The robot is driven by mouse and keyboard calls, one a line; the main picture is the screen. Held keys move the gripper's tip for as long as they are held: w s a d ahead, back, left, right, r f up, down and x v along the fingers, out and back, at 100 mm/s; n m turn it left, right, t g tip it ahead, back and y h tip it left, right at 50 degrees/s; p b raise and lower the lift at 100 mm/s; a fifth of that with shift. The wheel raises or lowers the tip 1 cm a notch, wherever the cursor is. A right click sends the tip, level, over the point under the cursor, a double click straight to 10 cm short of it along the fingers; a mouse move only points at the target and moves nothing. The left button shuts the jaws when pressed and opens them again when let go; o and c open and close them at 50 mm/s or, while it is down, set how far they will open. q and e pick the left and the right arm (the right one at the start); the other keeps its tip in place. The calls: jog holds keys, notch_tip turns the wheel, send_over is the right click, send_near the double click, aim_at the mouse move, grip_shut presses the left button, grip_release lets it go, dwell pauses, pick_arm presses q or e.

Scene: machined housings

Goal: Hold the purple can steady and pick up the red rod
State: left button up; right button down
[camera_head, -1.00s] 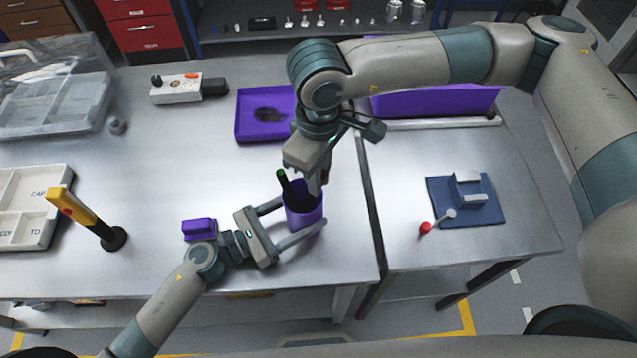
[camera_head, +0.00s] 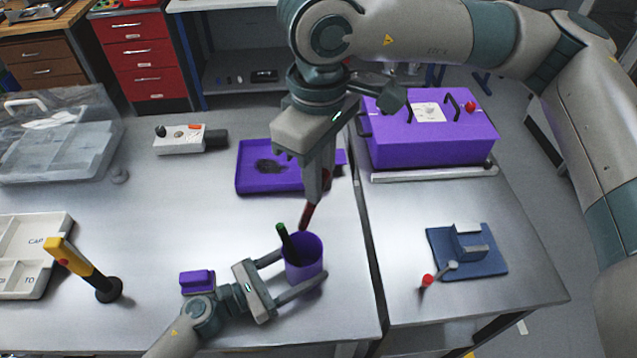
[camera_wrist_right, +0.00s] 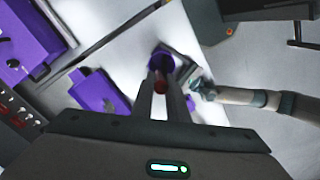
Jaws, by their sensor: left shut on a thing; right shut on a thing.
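The purple can (camera_head: 304,262) stands upright on the left table in the head view. My left gripper (camera_head: 300,274) is shut on it, one finger on each side. A dark green rod (camera_head: 285,240) leans out of the can. My right gripper (camera_head: 318,195) is above the can, shut on the red rod (camera_head: 308,216), which hangs tilted with its lower end just above the can's rim. In the right wrist view the red rod (camera_wrist_right: 160,84) shows between the fingers, in front of the can's opening (camera_wrist_right: 163,62).
A purple tray (camera_head: 247,180) lies behind the can, and a small purple block (camera_head: 197,281) lies left of it. A yellow-handled tool (camera_head: 75,262) stands further left. On the right table are a purple case (camera_head: 420,140) and a blue fixture (camera_head: 490,262).

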pick_arm(q)
jog(key=o, duration=1.1)
jog(key=shift+o, duration=0.2)
jog(key=shift+a, duration=0.15)
jog(key=v, duration=1.1)
jog(key=shift+s+a, duration=0.25)
jog(key=shift+a, duration=0.05)
jog(key=shift+s, duration=0.1)
